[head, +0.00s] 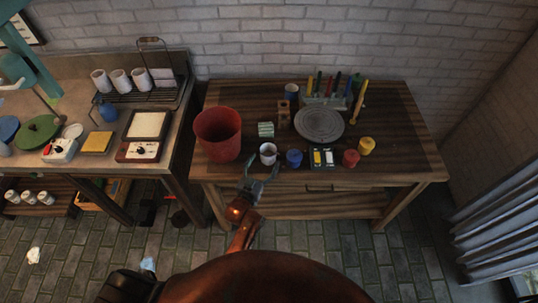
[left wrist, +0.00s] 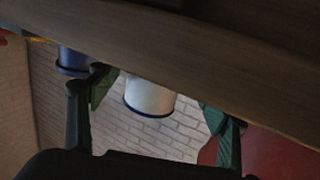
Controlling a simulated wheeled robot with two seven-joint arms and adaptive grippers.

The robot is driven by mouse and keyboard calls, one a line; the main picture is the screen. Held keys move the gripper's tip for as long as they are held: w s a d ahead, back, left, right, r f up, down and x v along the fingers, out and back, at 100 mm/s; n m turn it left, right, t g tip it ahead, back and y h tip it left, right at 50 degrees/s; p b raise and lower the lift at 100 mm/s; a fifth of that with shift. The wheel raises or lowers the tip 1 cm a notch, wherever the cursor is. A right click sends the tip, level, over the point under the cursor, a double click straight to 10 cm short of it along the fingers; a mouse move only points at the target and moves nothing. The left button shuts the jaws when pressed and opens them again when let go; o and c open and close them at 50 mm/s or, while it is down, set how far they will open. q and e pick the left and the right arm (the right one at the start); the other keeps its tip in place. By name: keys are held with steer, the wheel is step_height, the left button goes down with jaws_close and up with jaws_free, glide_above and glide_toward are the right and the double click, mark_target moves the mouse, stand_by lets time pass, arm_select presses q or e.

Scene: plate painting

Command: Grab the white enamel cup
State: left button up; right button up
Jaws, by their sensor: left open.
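The white enamel cup (head: 268,153) stands near the front edge of the wooden table (head: 230,172), between the red pot and a small blue pot. In the left wrist view the white cup (left wrist: 149,97) has a dark blue rim and appears upside down, between my two green-padded fingers. My left gripper (head: 262,170) is open at the table's front edge, just in front of the cup. It holds nothing. Whether the fingers reach around the cup I cannot tell. My right gripper is not in view.
The large red pot (head: 218,133) stands left of the cup, and the blue pot (head: 294,158) stands close on its right. A grey plate (head: 319,124) lies behind. Red (head: 351,158) and yellow (head: 367,146) pots stand farther right.

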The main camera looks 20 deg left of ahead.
mark_target(271, 149)
arm_select(q)
steer(key=w, duration=0.3)
steer(key=shift+w+d, duration=0.25)
steer(key=shift+d, duration=0.1)
steer(key=shift+w, duration=0.1)
steer(key=c, duration=1.4)
steer(key=shift+c, duration=0.2)
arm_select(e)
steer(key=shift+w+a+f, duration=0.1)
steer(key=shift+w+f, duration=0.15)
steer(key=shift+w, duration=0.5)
arm_select(q)
steer(key=shift+r, duration=0.3)
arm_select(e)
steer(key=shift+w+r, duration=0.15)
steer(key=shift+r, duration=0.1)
